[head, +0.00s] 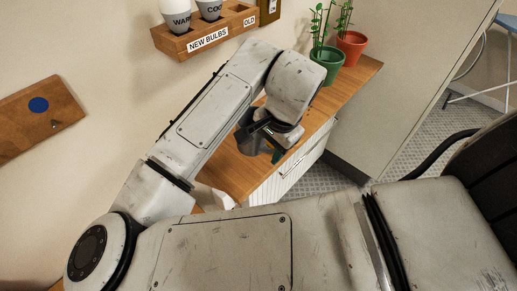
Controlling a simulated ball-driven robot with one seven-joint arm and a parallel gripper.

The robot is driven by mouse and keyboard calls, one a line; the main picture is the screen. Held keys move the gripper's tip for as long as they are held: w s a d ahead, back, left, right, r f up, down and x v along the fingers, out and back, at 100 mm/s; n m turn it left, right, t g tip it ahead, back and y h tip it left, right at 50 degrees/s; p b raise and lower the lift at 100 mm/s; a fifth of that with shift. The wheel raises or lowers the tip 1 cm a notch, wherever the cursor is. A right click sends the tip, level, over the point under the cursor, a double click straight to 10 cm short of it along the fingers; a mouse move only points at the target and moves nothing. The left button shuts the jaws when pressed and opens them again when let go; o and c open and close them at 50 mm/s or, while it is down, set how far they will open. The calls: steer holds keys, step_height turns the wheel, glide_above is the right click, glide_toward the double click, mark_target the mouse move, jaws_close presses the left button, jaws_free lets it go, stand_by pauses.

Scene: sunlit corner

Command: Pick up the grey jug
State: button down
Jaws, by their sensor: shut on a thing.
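The grey jug (249,138) stands out as a dark grey vessel at the wooden shelf top, partly hidden behind my gripper and wrist. My gripper (262,128) is at the jug's upper right side and is shut on it. The fingertips are small and partly covered by my wrist, so which part of the jug they hold is hard to see. The jug looks roughly upright. I cannot tell whether its base touches the wood.
The wooden top (228,172) runs under the jug. A green pot (328,65) and a terracotta pot (351,46) with plants stand at its far end. A wooden bulb rack (204,32) hangs on the wall above. A grey panel (400,75) stands at right.

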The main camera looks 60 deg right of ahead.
steer(key=s+r, duration=0.3)
steer(key=s, duration=0.5)
steer(key=shift+a+r, duration=0.2)
steer(key=shift+r, duration=0.05)
stand_by(3.0)
